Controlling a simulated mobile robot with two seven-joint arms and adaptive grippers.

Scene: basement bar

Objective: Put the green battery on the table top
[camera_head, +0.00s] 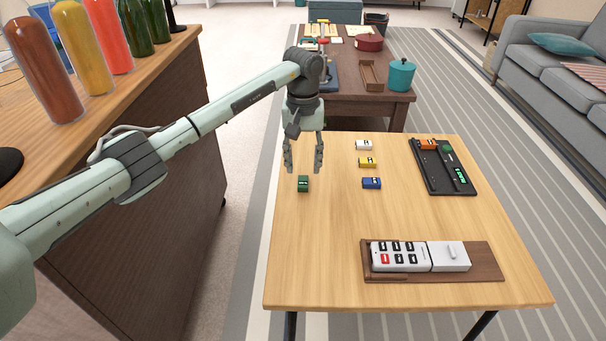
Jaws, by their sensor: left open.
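The green battery (303,184) is a small dark green block with a light marking, near the left edge of the light wooden table top (320,240). It appears to rest on the wood. My left gripper (303,168) points down just behind and above it in the picture, its fingers apart. Nothing shows between the fingers. I cannot tell the exact height of the fingertips over the table. My right gripper is not in view.
White (363,145), yellow (367,162) and blue (372,183) batteries stand mid-table. A black charger (445,172) holds an orange battery (428,144). A remote (400,257) lies on a brown tray (485,274) in front. A bar counter (150,90) with bottles is left.

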